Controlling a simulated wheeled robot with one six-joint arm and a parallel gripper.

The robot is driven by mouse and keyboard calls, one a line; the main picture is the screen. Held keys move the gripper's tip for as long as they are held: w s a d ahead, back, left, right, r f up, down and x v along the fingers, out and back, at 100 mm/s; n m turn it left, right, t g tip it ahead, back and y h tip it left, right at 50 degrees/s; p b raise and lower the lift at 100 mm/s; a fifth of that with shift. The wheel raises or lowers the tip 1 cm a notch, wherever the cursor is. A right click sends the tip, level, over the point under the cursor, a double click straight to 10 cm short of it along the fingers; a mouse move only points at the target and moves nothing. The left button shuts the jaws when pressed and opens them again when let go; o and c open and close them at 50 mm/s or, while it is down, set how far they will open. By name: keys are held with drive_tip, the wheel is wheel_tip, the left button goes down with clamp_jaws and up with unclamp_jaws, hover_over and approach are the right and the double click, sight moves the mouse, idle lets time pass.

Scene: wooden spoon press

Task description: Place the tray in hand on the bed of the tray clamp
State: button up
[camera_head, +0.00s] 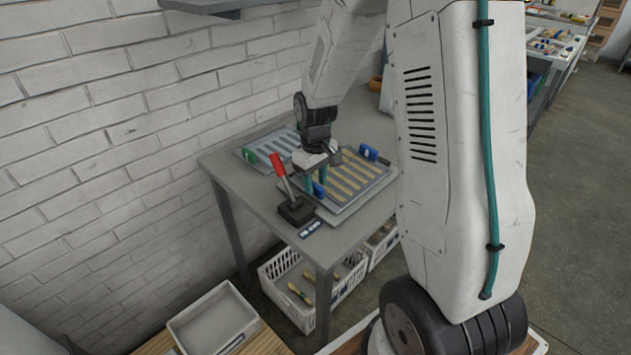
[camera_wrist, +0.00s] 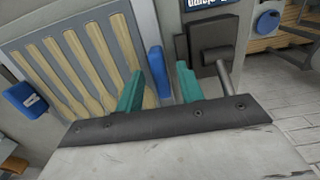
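My gripper (camera_head: 316,181) points down over that handle. In the wrist view my gripper (camera_wrist: 161,88) is open, with a small gap on each side of the handle. The tray clamp (camera_head: 296,209) has a black base and a raised red lever (camera_head: 279,166). The tray hides the surface beneath it.
A second slotted tray (camera_head: 283,143) with a green handle lies behind on the grey table (camera_head: 228,165). White crates (camera_head: 298,292) with spoons stand below. An empty white bin (camera_head: 213,320) stands in front. A brick wall borders the left.

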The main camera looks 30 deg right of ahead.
wheel_tip(320, 180, up, 11)
drive_tip(key=s+a+r, duration=0.6)
drive_tip(key=s+r, duration=0.3)
drive_tip(key=s, duration=0.2)
drive_tip(key=s+a+r+m, duration=0.1)
drive_tip(key=s+a, duration=0.1)
drive_tip(key=s, duration=0.5)
drive_tip(key=s+a+r+m+t, duration=0.1)
drive_tip(key=s+a, duration=0.1)
drive_tip(key=s, duration=0.5)
drive_tip(key=shift+s+a, duration=0.3)
drive_tip(key=shift+s, duration=0.05)
